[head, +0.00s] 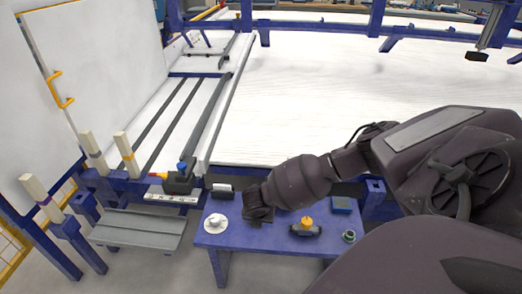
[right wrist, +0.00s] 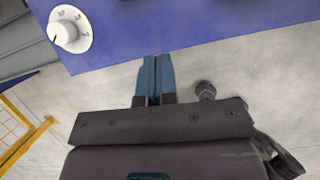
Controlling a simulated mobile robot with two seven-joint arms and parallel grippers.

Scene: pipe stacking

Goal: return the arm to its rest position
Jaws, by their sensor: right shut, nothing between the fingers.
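My right arm comes in from the right in the head view and reaches to the left over a small blue table (head: 262,238). My right gripper (head: 258,216) is above the table, between a white dial and a yellow-knobbed device, and its fingers are hard to make out there. In the right wrist view the two fingers of the right gripper (right wrist: 156,78) are shut together with nothing between them. Their tips overlap the edge of the blue table surface (right wrist: 150,25). My left gripper is not in view.
The white dial (head: 215,222) sits left of my gripper and also shows in the right wrist view (right wrist: 70,29). The yellow-knobbed device (head: 306,227) and a small green-topped part (head: 348,236) are to the right.

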